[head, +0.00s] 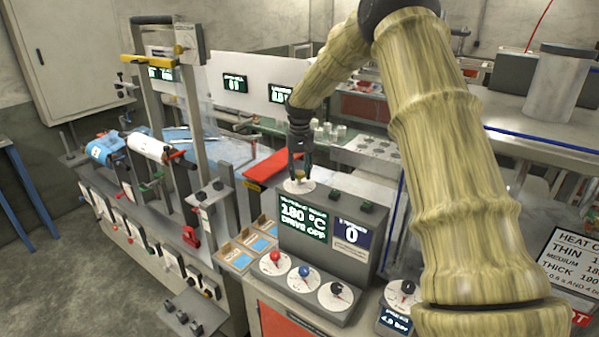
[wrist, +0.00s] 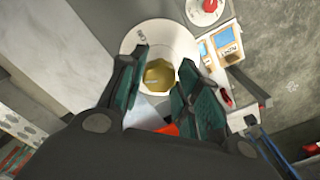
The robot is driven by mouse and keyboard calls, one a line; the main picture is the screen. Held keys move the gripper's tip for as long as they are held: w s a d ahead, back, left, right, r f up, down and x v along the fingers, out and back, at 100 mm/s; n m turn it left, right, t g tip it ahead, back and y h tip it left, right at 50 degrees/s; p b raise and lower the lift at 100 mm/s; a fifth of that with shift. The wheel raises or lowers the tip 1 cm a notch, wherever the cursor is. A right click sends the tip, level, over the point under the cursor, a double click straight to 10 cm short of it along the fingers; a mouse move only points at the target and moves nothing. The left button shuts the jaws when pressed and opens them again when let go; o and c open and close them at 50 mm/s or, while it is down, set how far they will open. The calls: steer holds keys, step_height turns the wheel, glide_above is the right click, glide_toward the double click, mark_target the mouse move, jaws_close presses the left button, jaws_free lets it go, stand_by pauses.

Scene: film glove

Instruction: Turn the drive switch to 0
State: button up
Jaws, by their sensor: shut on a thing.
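A grey control console (head: 322,265) has a green display (head: 303,219) reading about 180 °C and DRIVE OFF, and a blue counter (head: 351,234) showing 0. On its top is a brass knob (wrist: 160,77) on a round white dial (wrist: 183,37); the dial also shows in the head view (head: 290,187). My gripper (head: 299,174) points down over this dial and is shut on the brass knob. The console front has a red knob (head: 275,257), a blue knob (head: 304,271) and a black knob (head: 338,289) on white dials. Their lettering is too small to read, so I cannot tell which is the drive switch.
Small framed cards (head: 248,247) lie left of the console. A red plate (head: 273,169) lies behind it. A machine frame with red levers (head: 190,237) stands at the left. Another dial box (head: 402,291) stands at the right, near my arm.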

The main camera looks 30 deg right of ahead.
mark_target(301, 172)
steer(key=n, duration=0.5)
steer(key=shift+s+d+f+n, duration=0.1)
steer(key=shift+s+f+n, duration=0.05)
steer(key=shift+f+n, duration=0.15)
steer(key=shift+n+b, duration=0.3)
steer(key=shift+n, duration=1.6)
steer(key=shift+w+r, duration=0.1)
steer(key=shift+w, duration=0.1)
steer(key=o, duration=1)
steer(key=shift+s+d, duration=0.1)
steer(key=shift+d, duration=0.05)
steer(key=shift+r, duration=0.1)
steer(key=shift+r, duration=0.1)
step_height(301, 172, up, 12)
